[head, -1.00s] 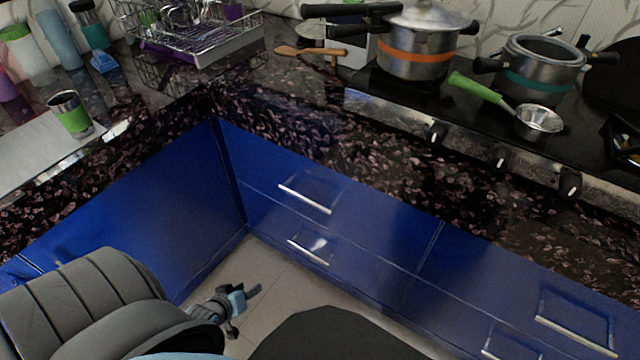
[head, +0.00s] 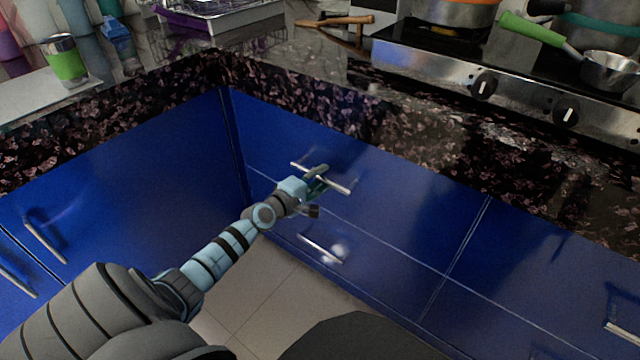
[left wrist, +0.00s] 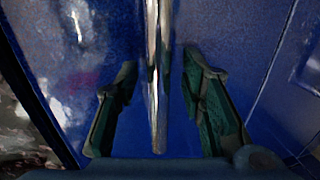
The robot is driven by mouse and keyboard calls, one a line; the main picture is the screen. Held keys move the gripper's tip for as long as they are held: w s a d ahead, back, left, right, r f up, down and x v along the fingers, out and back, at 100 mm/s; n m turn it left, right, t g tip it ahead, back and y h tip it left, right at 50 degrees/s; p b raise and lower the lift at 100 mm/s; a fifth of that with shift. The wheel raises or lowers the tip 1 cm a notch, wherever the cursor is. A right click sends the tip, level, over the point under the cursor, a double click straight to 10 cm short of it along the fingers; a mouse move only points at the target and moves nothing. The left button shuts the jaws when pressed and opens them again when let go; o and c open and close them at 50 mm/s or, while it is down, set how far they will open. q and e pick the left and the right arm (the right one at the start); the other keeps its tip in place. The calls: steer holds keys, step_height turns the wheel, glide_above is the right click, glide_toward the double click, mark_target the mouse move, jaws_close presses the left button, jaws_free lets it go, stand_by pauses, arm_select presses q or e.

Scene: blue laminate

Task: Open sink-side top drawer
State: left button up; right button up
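The top drawer (head: 285,135) near the corner has a blue front that looks flush with the cabinet. Its silver bar handle (head: 341,187) runs along the front. My left gripper (head: 317,175) is at the middle of this handle. In the left wrist view, the handle (left wrist: 157,60) stands upright in the picture between the two green-padded fingers of the left gripper (left wrist: 160,90). The fingers are open, with a visible gap on each side of the bar. The handle's lower end in that view lies near the palm. My right gripper is not in view.
A lower drawer with its own handle (head: 321,249) is just below. A dark speckled countertop (head: 300,97) overhangs the drawers. Blue cabinet doors with handles (head: 46,242) stand on the left. The tiled floor (head: 255,300) in front is clear. A stove with knobs (head: 484,85) is at upper right.

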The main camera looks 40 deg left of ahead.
arm_select(q)
steer(key=shift+w, duration=0.35)
jaws_close()
steer(key=shift+s, duration=0.2)
